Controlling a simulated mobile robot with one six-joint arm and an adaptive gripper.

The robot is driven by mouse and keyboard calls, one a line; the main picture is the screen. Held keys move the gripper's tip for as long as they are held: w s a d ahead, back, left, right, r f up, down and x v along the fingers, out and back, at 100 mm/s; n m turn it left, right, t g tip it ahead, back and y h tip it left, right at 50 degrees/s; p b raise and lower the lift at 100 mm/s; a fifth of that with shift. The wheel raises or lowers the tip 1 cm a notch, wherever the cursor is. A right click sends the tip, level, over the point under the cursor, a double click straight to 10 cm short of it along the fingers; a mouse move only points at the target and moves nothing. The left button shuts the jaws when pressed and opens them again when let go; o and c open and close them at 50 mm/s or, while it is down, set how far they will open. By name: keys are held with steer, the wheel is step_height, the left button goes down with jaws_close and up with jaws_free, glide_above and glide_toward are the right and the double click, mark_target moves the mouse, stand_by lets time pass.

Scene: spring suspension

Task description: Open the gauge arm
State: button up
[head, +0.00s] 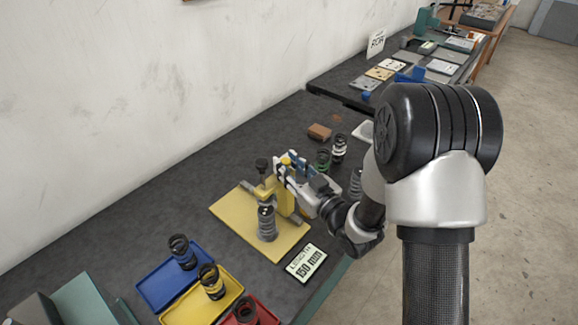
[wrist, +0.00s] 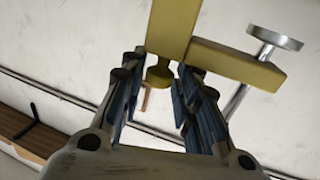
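The yellow gauge stands on a yellow base plate (head: 232,214) on the dark bench. Its yellow gauge arm (head: 267,189) shows in the head view, partly hidden by my gripper, and as a yellow bar in the wrist view (wrist: 238,65). A dark spring (head: 267,224) stands upright on the plate below the arm. A small yellow knob (wrist: 159,75) at the bar's end lies between my fingers. My gripper (head: 288,166) is open around this knob, with gaps showing beside it in the wrist view (wrist: 160,92). A metal rod with a round head (wrist: 275,38) rises beside the bar.
A sign reading 150 mm (head: 306,263) lies right of the plate. Blue (head: 160,291), yellow (head: 185,309) and red trays with springs are at the front. A brown block (head: 319,132) and several springs stand behind the gauge. The wall is at the left.

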jaws_close()
stand_by(0.3)
steer(key=w+a+b, duration=0.4)
steer(key=w+a, duration=0.4)
steer(key=a, duration=0.3)
steer(key=shift+w, duration=0.4)
steer(key=shift+a, duration=0.1)
steer(key=shift+o, duration=2.3)
jaws_free()
